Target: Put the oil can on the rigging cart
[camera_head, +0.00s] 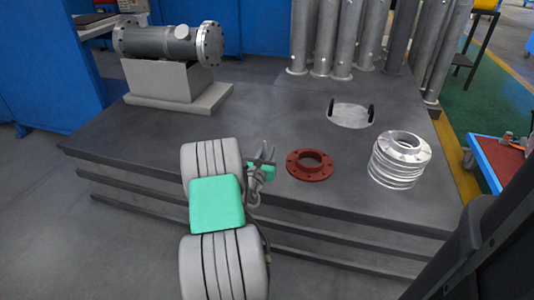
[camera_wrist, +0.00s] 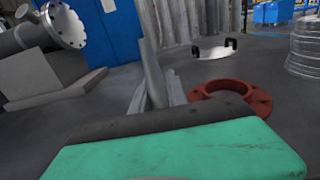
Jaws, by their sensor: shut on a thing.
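My gripper (camera_head: 264,154) is above the front part of the dark platform, left of a red flange. In the wrist view its grey fingers (camera_wrist: 157,92) are close together around a slim, slanted grey piece (camera_wrist: 150,72). I cannot tell whether this piece belongs to the oil can; its lower part is hidden behind my wrist. No oil can shows clearly elsewhere. A red-topped stand (camera_head: 503,162) at the right edge may be the rigging cart. It is partly cut off, and a small grey object (camera_head: 506,138) is on it.
The red flange (camera_head: 311,165) lies on the platform (camera_head: 150,130). A stack of silver flanges (camera_head: 400,160) is at its right, with a pale disc with two black handles (camera_head: 351,115) behind. A flanged cylinder (camera_head: 165,43) rests on a block at the left. Upright pipes stand at the back.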

